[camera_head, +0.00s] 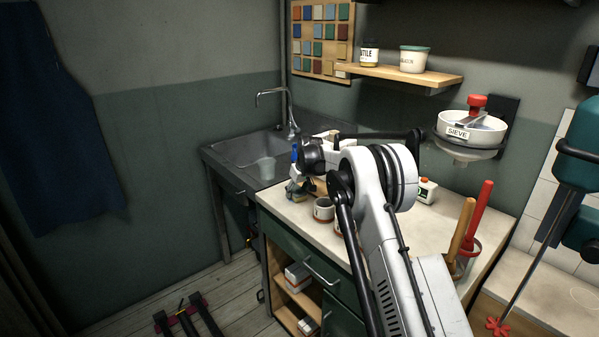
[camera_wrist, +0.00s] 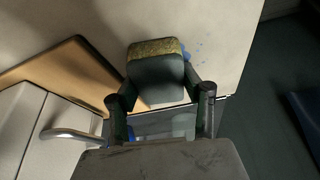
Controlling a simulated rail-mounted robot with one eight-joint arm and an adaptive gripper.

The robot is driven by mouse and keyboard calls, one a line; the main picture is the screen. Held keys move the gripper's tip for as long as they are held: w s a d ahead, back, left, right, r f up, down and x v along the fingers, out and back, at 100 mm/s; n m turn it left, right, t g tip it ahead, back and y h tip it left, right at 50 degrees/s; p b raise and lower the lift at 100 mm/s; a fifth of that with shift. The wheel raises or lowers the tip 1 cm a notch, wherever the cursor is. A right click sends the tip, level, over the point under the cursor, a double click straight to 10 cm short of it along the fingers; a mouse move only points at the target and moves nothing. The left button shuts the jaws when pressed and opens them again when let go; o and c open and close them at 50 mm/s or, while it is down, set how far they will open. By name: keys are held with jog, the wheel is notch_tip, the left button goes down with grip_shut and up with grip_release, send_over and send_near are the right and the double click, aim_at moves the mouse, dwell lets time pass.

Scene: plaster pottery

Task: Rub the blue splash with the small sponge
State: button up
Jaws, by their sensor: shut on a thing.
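The small sponge (camera_wrist: 156,72) is a dark grey block with a rough mustard-yellow edge in the wrist view. My gripper (camera_wrist: 158,98) is shut on it, one dark finger on each side. The blue splash (camera_wrist: 197,50) shows as small blue spots on the pale worktop, just right of the sponge's yellow edge; the sponge may hide part of it. I cannot tell whether the sponge touches the worktop. In the head view my gripper (camera_head: 298,189) is low over the worktop's left end beside the sink, and the splash cannot be made out there.
The pale worktop (camera_head: 399,222) carries small cups (camera_head: 323,210) close right of my gripper. The grey sink (camera_head: 236,160) with a tap is to the left. A red-handled tool (camera_head: 478,215) stands at the right. A tan board (camera_wrist: 62,72) lies left in the wrist view.

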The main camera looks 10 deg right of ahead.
aim_at(284, 202)
jog(key=shift+w+d, duration=0.2)
jog(key=shift+d, duration=0.25)
jog(key=shift+s+d+r+p, duration=0.1)
jog(key=shift+s+r+p, duration=0.15)
jog(key=shift+p, duration=0.1)
jog(key=shift+s+a+f+b, duration=0.2)
jog(key=shift+s+a+b, duration=0.2)
jog(key=shift+s+a, duration=0.25)
jog(key=shift+a, duration=0.4)
jog(key=shift+c, duration=0.5)
jog(key=shift+s+a+f+b, duration=0.15)
jog(key=shift+s+a+b, duration=0.15)
jog(key=shift+s+a, duration=0.25)
jog(key=shift+s+a+b, duration=0.2)
jog(key=shift+s+a, duration=0.1)
jog(key=shift+a, duration=0.4)
jog(key=shift+s+a+b, duration=0.2)
jog(key=shift+s+a, duration=0.1)
jog(key=shift+a, duration=0.4)
jog(key=shift+b, duration=0.35)
jog(key=shift+w+d, duration=0.55)
jog(key=shift+d, duration=0.45)
jog(key=shift+w+d, duration=0.6)
jog(key=shift+d, duration=0.45)
jog(key=shift+w+d, duration=0.55)
jog(key=shift+d, duration=0.45)
jog(key=shift+r+p, duration=1.35)
jog(key=shift+r, duration=2.75)
jog(key=shift+w+a+r+p, duration=0.15)
jog(key=shift+p, duration=0.65)
